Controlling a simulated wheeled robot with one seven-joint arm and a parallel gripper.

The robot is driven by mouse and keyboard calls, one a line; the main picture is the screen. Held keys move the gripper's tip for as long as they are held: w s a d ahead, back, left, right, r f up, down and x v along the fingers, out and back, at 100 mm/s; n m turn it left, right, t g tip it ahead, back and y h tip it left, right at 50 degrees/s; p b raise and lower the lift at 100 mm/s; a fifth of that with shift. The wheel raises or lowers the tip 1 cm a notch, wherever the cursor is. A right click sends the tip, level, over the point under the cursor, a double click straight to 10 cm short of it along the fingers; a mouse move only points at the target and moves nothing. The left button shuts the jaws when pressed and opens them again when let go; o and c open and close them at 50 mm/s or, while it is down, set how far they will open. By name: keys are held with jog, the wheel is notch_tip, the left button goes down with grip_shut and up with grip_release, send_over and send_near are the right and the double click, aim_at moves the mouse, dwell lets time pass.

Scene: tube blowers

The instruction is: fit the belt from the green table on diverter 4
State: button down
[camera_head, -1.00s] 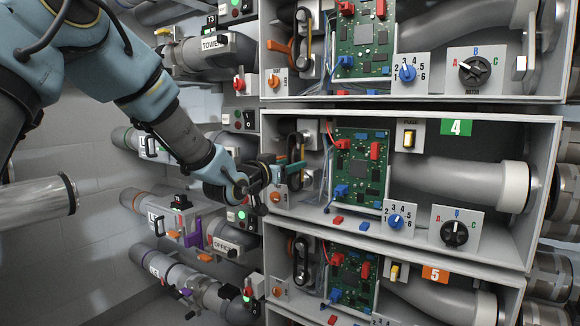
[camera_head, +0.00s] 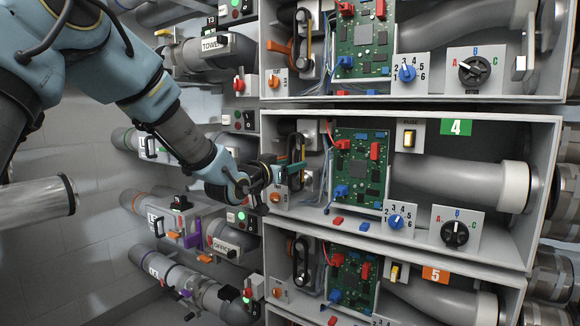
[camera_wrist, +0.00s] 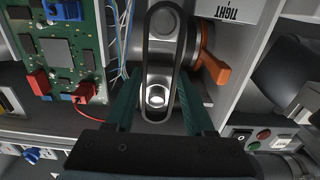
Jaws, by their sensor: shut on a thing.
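Diverter 4 is the open grey box with the green "4" label (camera_head: 456,127) in the head view. My gripper (camera_head: 291,172) reaches into its left end from the left. In the wrist view my gripper's green fingers (camera_wrist: 158,106) lie on either side of the black belt (camera_wrist: 146,55) and are shut on it. The belt loop surrounds the upper pulley (camera_wrist: 163,22) and the bright lower pulley (camera_wrist: 156,96); I cannot tell how deep it sits on them. An orange lever (camera_wrist: 214,68) stands beside the upper pulley, near the "TIGHT" label (camera_wrist: 233,12). The green table is not visible.
A green circuit board (camera_head: 360,165) with wires stands just right of the belt bay. An orange knob (camera_head: 277,197) sits on the panel below my gripper. Similar boxes lie above and below, the lower one labelled "5" (camera_head: 436,274). Pipes crowd the left.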

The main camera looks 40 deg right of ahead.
jog(key=shift+x, duration=0.95)
jog(key=shift+b, duration=0.45)
dwell(0.8)
jog(key=shift+w+d+b, duration=0.1)
jog(key=shift+d+b, duration=0.4)
dwell(2.0)
jog(key=shift+c, duration=0.9)
grip_release()
